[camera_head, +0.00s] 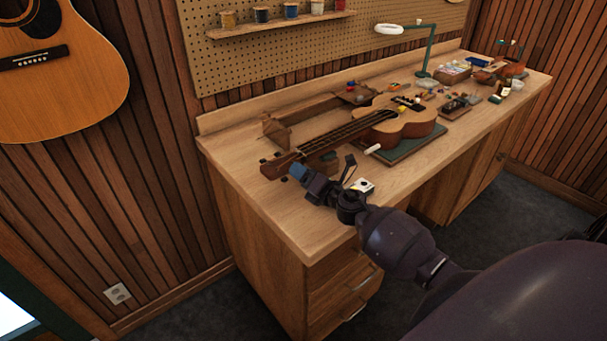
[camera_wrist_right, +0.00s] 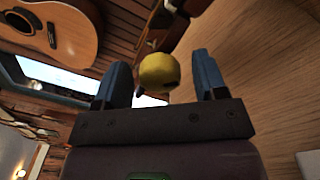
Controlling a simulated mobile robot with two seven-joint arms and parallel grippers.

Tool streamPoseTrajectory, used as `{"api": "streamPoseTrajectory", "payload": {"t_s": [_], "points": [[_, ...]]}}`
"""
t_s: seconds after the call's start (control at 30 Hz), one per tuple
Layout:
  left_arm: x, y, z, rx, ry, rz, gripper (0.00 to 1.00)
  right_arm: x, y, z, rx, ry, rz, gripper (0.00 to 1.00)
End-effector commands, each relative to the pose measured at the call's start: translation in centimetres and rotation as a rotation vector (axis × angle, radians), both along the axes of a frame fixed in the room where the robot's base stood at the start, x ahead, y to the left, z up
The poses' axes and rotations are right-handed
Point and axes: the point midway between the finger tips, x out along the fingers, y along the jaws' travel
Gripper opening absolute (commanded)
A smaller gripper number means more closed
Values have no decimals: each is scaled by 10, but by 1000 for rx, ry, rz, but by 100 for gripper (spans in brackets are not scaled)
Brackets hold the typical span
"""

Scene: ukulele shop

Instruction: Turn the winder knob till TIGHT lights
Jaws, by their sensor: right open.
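A round yellow knob (camera_wrist_right: 159,72) shows in the right wrist view, in line with the gap between my two blue fingers. It looks like the winder knob; I cannot tell if a finger touches it. My right gripper (camera_wrist_right: 161,62) is open. In the head view my right gripper (camera_head: 298,172) is beside the headstock of the ukulele (camera_head: 405,122), over the near left part of the bench; the yellow knob is hidden there. A small white and yellow box (camera_head: 362,186) sits behind my wrist. No lit TIGHT sign can be read. My left gripper is not in view.
The wooden workbench (camera_head: 250,185) carries a green mat (camera_head: 408,149) under the ukulele body. A green lamp (camera_head: 425,62) and small parts stand farther back. A guitar (camera_head: 60,75) hangs on the left wall. The bench's near left corner is clear.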

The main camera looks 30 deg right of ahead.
Motion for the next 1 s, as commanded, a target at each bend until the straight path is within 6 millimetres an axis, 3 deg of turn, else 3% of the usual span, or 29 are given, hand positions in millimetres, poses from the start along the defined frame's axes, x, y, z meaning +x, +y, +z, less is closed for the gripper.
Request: {"api": "streamPoseTrajectory", "payload": {"t_s": [0.33, 0.67, 1.0], "points": [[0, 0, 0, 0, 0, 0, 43, 3, 1, 0, 0, 1, -1, 65], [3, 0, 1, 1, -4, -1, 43, 3, 0, 0, 0, 0, 0, 16], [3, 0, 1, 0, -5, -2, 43, 3, 0, 0, 126, 10, -1, 16]]}}
